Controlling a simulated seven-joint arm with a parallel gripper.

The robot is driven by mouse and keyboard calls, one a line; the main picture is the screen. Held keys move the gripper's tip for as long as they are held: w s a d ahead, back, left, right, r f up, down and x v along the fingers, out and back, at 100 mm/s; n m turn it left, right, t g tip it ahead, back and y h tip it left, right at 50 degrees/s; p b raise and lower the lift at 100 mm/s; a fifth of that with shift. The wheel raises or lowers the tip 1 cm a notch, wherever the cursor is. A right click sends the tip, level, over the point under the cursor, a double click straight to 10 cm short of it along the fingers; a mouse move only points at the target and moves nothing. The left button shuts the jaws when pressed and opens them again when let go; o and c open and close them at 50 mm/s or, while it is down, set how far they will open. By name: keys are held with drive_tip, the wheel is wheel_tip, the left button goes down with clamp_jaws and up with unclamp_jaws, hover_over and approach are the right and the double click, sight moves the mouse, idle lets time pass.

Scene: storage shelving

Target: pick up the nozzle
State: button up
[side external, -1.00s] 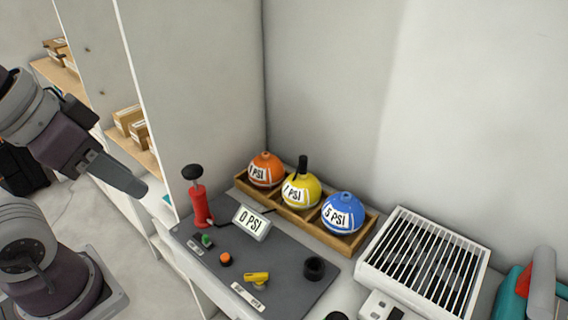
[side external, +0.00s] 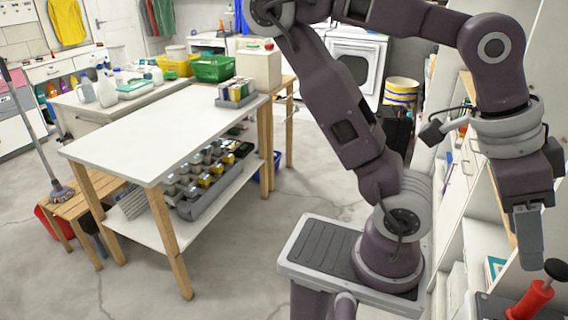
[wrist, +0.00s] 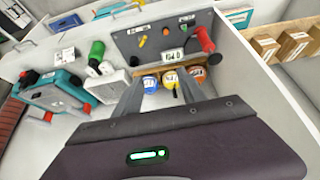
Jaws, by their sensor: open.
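In the wrist view, a blue ball (wrist: 150,84), a yellow ball (wrist: 170,79) and an orange ball (wrist: 197,74) sit in a wooden tray. The earlier side view shows a black upright piece, probably the nozzle, on top of the yellow ball; I cannot make it out clearly now. My gripper (wrist: 159,77) is open, its two fingers pointing toward the balls, one on each side of the yellow ball's line. In the side view my gripper (side external: 528,262) points down at the right; the balls are outside that view.
A red hand pump (wrist: 205,42) stands on the grey panel (wrist: 148,36) beyond the tray. A green-handled tool (wrist: 97,52), a white vent box and a teal machine (wrist: 50,90) lie to the left. Cardboard boxes (wrist: 292,44) sit on a shelf at right.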

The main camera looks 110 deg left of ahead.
idle(0.4)
drive_tip(key=w+a+n+g, duration=0.1)
drive_tip(key=w+n, duration=0.2)
drive_tip(key=w, duration=2.4)
drive_tip(key=shift+n+y, duration=0.6)
drive_tip(key=shift+y, duration=0.2)
drive_tip(key=w+f, duration=0.6)
drive_tip(key=f, duration=0.2)
drive_tip(key=w+f, duration=0.6)
drive_tip(key=f, duration=0.2)
drive_tip(key=w+a+f, duration=0.1)
drive_tip(key=w+f, duration=0.5)
drive_tip(key=f, duration=0.1)
drive_tip(key=shift+f, duration=0.4)
clamp_jaws()
